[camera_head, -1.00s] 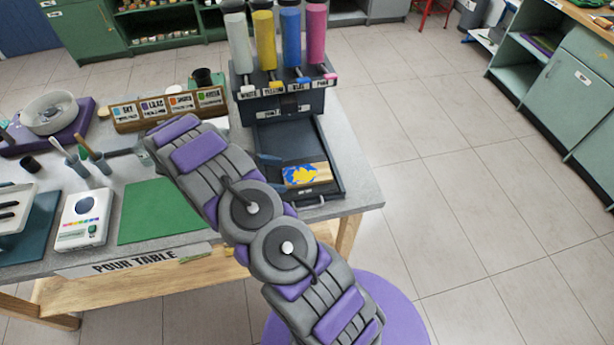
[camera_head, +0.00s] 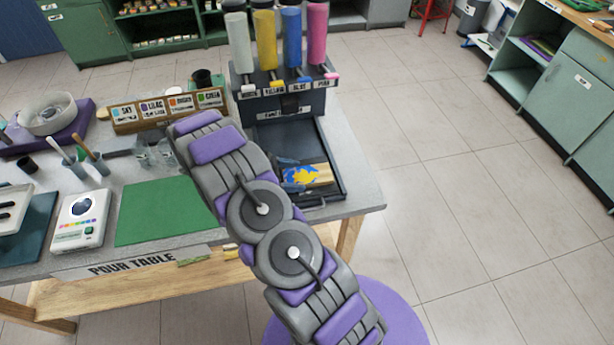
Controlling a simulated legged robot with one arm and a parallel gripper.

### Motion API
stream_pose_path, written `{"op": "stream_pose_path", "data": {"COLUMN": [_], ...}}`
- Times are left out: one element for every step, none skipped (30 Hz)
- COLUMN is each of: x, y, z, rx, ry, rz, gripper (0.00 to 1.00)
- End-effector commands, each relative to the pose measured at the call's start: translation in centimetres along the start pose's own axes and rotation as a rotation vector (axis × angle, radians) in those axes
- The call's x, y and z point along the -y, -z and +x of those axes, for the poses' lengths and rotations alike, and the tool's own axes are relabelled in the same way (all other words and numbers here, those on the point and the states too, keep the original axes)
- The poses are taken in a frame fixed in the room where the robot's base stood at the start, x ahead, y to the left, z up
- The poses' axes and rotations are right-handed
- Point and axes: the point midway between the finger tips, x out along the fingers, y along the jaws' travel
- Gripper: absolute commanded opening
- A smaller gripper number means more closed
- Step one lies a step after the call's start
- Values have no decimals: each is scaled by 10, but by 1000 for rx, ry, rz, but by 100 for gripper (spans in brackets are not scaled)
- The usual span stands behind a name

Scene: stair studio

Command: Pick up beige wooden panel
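The beige wooden panel (camera_head: 321,174) lies in the dark tray (camera_head: 335,190) below the paint dispenser. Its right end is bare wood, and blue and yellow paint covers the left part. My arm crosses the middle of the view and hides most of my gripper (camera_head: 288,174). Only small blue-grey tips seem to show past the arm, at the panel's left end. Whether they touch the panel or are closed on it cannot be told.
The dispenser (camera_head: 290,101) with white, yellow, blue and pink bottles stands behind the tray. A green mat (camera_head: 155,212), a scale (camera_head: 82,222) and cups (camera_head: 97,163) are on the table to the left. Open floor lies right of the table.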

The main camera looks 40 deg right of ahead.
Motion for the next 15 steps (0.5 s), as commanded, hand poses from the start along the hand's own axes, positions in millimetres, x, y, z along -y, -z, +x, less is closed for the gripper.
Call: {"op": "stream_pose_path", "data": {"x": [0, 0, 0, 0, 0, 0, 0, 0, 0, 0, 0, 0, 0, 0, 0], "y": [0, 0, 0, 0, 0, 0, 0, 0, 0, 0, 0, 0, 0, 0, 0], "z": [0, 0, 0, 0, 0, 0, 0, 0, 0, 0, 0, 0, 0, 0, 0], "rx": [0, 0, 0, 0, 0, 0, 0, 0, 0, 0, 0, 0, 0, 0, 0], "ry": [1, 0, 0, 0, 0, 0, 0, 0, 0, 0, 0, 0, 0, 0, 0], "rz": [0, 0, 0, 0, 0, 0, 0, 0, 0, 0, 0, 0, 0, 0, 0], "gripper": [81, 78, 74, 71, 68, 65, 62, 59, 55, 52, 49, 45, 43, 41, 41]}}
